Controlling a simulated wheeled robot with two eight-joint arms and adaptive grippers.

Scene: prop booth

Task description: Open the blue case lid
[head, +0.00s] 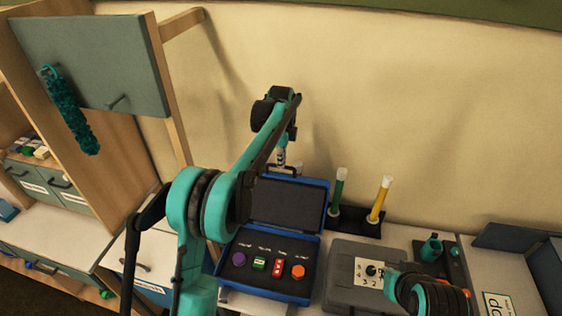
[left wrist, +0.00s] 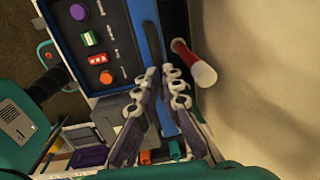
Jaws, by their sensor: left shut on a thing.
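The blue case (head: 231,289) stands on the counter with its lid (head: 287,204) raised and leaning back, dark lining facing forward. Its base holds a purple knob, a green switch, a red switch and an orange knob. My left gripper (head: 281,160) is at the lid's top edge, partly hidden by my own arm. The right gripper does not show; only part of my right arm appears at the lower right of the head view.
Behind and right of the case, a green tube (head: 339,196) and a yellow tube (head: 380,199) stand in a black holder (head: 358,224). A grey case with a dial (head: 345,272) sits right of the blue case. The wall is close behind.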

